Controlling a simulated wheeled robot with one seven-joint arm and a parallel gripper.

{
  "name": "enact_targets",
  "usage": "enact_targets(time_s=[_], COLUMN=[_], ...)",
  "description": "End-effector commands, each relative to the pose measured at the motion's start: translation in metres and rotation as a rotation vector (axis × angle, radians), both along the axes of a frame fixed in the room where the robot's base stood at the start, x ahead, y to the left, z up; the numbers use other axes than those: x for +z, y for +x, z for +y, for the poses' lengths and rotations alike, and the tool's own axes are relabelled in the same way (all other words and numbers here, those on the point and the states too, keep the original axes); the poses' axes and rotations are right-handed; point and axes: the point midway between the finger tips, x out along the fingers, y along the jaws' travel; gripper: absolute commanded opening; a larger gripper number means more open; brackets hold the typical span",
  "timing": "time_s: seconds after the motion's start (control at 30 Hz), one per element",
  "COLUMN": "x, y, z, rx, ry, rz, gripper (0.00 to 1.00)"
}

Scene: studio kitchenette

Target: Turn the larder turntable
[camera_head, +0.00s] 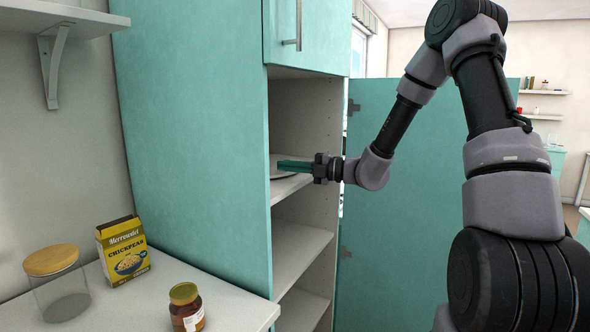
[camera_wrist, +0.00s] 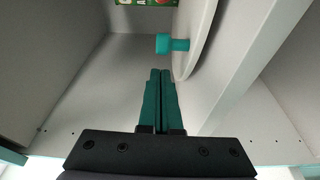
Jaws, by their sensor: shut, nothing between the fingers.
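The larder turntable is a pale round disc (camera_wrist: 203,38) on a shelf inside the tall cupboard. In the wrist view it shows edge-on at the upper right, with a teal knob (camera_wrist: 172,44) standing from it. In the head view only part of the disc (camera_head: 286,186) shows past the cupboard's side panel. My gripper (camera_head: 281,165) reaches in through the open front, its teal fingers over the disc. In the wrist view the fingers (camera_wrist: 160,73) are together and empty, their tips a little short of the knob. I cannot tell whether they touch the disc.
The turquoise cupboard door (camera_head: 405,235) stands open to the right, behind my arm. A lower shelf (camera_head: 297,245) is empty where seen. A green and red item (camera_wrist: 146,3) sits deeper inside. A chickpeas box (camera_head: 124,251), glass canister (camera_head: 60,288) and jar (camera_head: 186,308) stand on the left counter.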

Motion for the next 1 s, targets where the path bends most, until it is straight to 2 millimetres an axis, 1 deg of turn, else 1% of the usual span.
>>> enact_targets(time_s=[0.03,0.2,0.63,0.9,1.0], x=[0.0,-0.001,-0.001,-0.001,-0.001], y=[0.005,0.014,0.017,0.043,0.045], z=[-0.004,-0.011,-0.014,-0.04,-0.042], rx=[0.0,0.001,0.002,0.002,0.003], ry=[0.001,0.001,0.0,0.0,0.0], rz=[0.0,0.0,-0.001,-0.001,0.0], gripper=[0.0,0.0,0.0,0.0,0.0])
